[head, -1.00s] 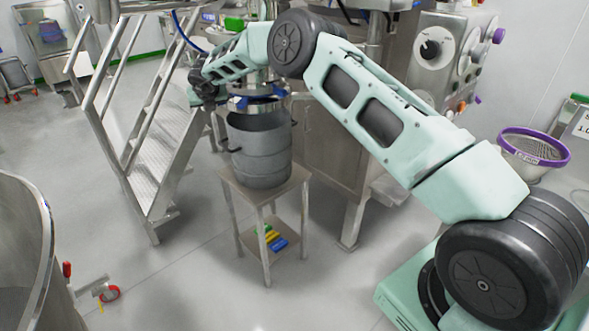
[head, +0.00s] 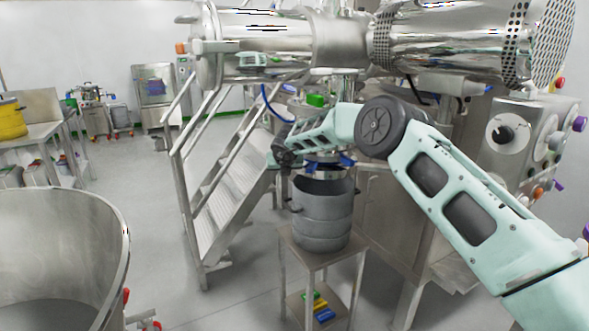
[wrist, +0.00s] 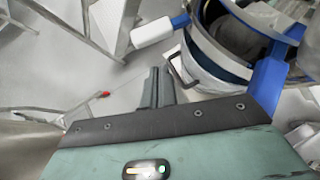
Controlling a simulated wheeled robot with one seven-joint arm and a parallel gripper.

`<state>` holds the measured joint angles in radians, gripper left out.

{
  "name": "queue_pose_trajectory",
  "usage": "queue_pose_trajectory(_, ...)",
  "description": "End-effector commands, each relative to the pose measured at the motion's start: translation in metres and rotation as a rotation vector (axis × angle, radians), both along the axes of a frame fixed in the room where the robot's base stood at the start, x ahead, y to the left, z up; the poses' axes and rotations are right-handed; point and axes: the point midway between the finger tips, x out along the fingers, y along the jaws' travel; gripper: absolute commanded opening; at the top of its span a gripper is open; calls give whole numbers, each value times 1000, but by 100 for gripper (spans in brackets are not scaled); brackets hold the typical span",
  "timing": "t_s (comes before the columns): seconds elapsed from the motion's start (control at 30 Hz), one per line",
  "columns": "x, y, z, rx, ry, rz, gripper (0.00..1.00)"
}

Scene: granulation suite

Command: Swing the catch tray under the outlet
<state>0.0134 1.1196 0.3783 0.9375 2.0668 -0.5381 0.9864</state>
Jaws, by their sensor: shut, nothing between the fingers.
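A grey metal drum (head: 322,225) stands upright on a small steel stand (head: 292,254). Just above its mouth is a round metal part with blue pieces (head: 346,161); I cannot tell surely which part is the catch tray or the outlet. In the wrist view, a blue bar with a white grip (wrist: 152,30) juts left over the drum's rim, and another blue bar (wrist: 266,86) crosses it at right. My gripper (wrist: 156,88) is shut and empty, left of the drum's side handle (wrist: 181,74) and apart from the white grip. In the head view my gripper (head: 284,154) is small and dark, left of the drum's top.
Metal stairs (head: 225,205) stand left of the drum. A large steel bowl (head: 65,235) fills the near left. A big steel machine (head: 345,40) spans the top, with a knobbed panel (head: 525,140) at right. Open floor lies between bowl and stairs.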

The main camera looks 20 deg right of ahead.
Motion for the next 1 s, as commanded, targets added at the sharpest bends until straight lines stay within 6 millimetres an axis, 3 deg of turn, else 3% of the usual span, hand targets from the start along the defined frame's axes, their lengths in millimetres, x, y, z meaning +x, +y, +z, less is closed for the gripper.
queue_pose_trajectory(0.27, -20, 1, 17, 1, 3, 1, 0)
queue_pose_trajectory(0.63, -60, 2, 56, 2, 4, 1, 0)
queue_pose_trajectory(0.87, -72, 4, 69, -1, 4, 7, 0)
queue_pose_trajectory(1.0, -86, 42, 93, -137, -57, 227, 0)
